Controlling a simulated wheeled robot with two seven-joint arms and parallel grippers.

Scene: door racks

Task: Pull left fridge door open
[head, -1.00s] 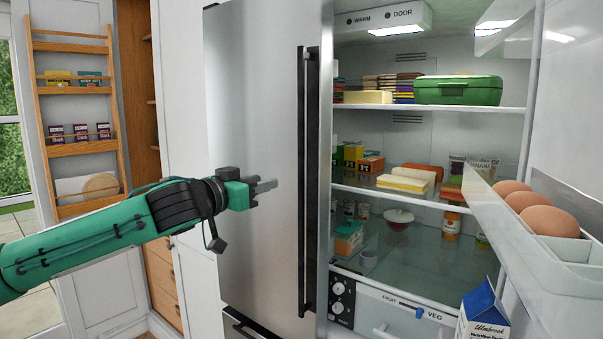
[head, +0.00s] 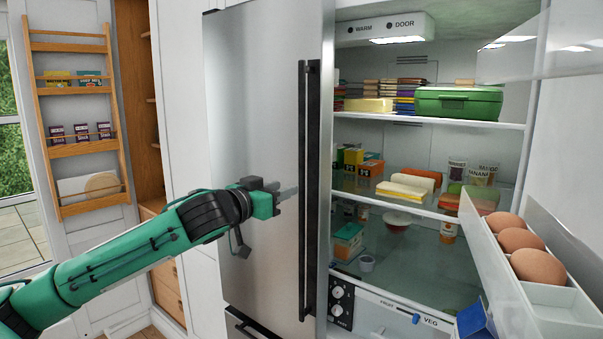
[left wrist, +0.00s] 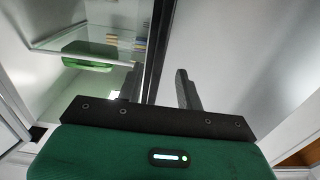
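The left fridge door (head: 255,110) is a brushed steel panel that looks closed. Its long, dark vertical handle (head: 309,190) runs near its right edge. My left gripper (head: 288,193) is just left of the handle in the head view, at about mid-height, with its fingers pointing toward it. In the left wrist view, the fingers (left wrist: 158,90) are spread apart and the dark handle (left wrist: 160,45) shows between them. I cannot tell how deep the handle sits between the fingers, or whether they touch it. My right gripper is in neither view now.
The fridge's right side stands open, showing shelves with a green box (head: 458,103) and food packets. A door bin with eggs (head: 538,266) juts in at the right. A wooden rack door (head: 75,130) stands at the left.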

